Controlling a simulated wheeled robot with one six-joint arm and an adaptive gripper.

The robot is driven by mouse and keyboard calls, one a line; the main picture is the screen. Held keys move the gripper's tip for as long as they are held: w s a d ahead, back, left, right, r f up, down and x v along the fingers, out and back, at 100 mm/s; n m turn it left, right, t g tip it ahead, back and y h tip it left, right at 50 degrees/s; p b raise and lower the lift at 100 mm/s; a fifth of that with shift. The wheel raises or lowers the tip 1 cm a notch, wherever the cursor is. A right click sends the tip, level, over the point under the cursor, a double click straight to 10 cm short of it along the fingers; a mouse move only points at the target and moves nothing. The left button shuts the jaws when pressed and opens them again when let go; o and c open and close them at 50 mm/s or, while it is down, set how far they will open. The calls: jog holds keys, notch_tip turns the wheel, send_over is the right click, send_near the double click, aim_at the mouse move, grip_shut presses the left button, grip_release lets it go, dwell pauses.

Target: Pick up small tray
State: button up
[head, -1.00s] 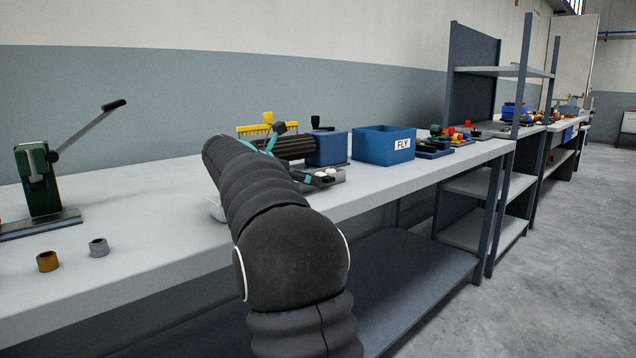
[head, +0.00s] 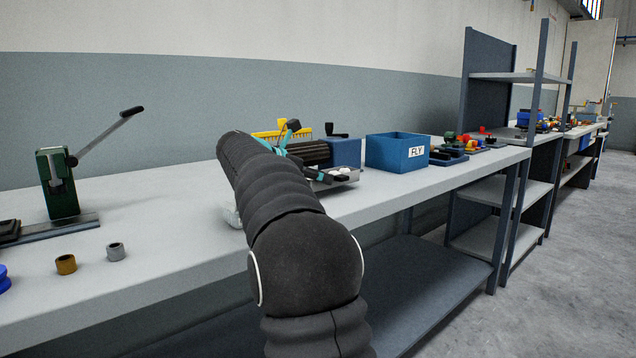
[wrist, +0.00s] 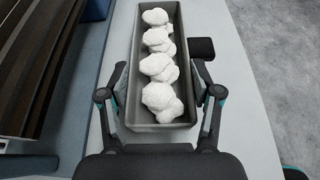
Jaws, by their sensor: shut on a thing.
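The small tray (wrist: 150,129) is a long, dark grey open tray in the wrist view. It holds a row of several white fluffy lumps (wrist: 158,67). My gripper (wrist: 160,90) has one finger against each long side near the tray's near end and is shut on it. In the head view the tray (head: 345,175) shows just right of my arm, by the bench's front edge. My arm hides part of it and my fingers are mostly hidden there. It seems slightly above the bench, but the gap is hard to judge.
A dark roller machine with a blue end block (head: 345,153) stands behind the tray. A blue FLY bin (head: 385,152) is to its right. A green lever press (head: 60,185) and two small rings (head: 66,264) are at left. Bare bench (head: 165,215) lies between.

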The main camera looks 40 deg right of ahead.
notch_tip(320, 180, up, 16)
jog(key=p, duration=0.4)
